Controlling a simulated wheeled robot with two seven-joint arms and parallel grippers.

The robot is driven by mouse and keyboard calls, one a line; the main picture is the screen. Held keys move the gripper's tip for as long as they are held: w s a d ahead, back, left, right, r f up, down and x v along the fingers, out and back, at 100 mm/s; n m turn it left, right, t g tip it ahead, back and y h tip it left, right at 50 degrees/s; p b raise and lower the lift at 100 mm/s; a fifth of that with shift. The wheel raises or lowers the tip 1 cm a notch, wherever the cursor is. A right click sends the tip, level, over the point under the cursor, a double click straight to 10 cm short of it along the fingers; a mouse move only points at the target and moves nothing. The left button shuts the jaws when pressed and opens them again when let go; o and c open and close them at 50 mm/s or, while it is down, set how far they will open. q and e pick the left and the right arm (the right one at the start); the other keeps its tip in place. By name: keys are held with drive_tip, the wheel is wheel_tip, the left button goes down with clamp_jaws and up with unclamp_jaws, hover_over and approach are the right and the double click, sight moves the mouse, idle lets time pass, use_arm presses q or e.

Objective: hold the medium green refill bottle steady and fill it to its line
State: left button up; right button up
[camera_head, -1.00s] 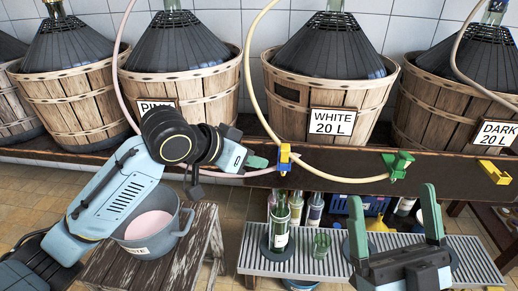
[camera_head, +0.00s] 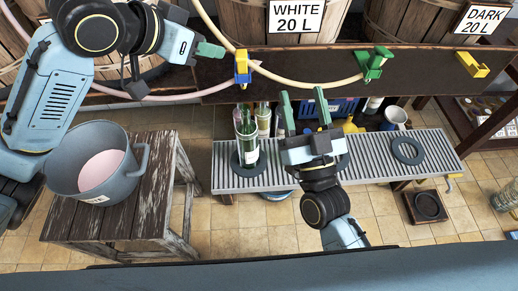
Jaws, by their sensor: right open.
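The green refill bottle (camera_head: 246,135) stands upright on a dark ring (camera_head: 236,165) on the slatted metal tray (camera_head: 225,185). Its fill line and liquid level cannot be made out. My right gripper (camera_head: 303,95) is open and empty, just right of the bottle and apart from it. My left gripper (camera_head: 217,52) points right, its fingertips a little left of the blue and yellow hose clip (camera_head: 242,66) on the shelf edge; whether its jaws are open cannot be told. A cream hose (camera_head: 310,82) runs between this clip and a green clip (camera_head: 373,62).
A grey pot (camera_head: 62,172) of pink liquid stands on a wooden stool (camera_head: 155,215) at left. Other bottles (camera_head: 263,118), a blue crate (camera_head: 343,106) and a mug (camera_head: 395,117) are behind the tray. An empty ring (camera_head: 408,150) lies on its right part. A yellow clip (camera_head: 473,65) is far right.

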drive_tip(key=w+a+f+g, duration=0.3)
drive_tip(key=f, duration=0.6)
drive_tip(key=n+g, duration=0.2)
drive_tip(key=g, duration=0.1)
approach(247, 119)
drive_tip(key=x, duration=1.1)
drive_tip(key=shift+w, duration=0.25)
clamp_jaws()
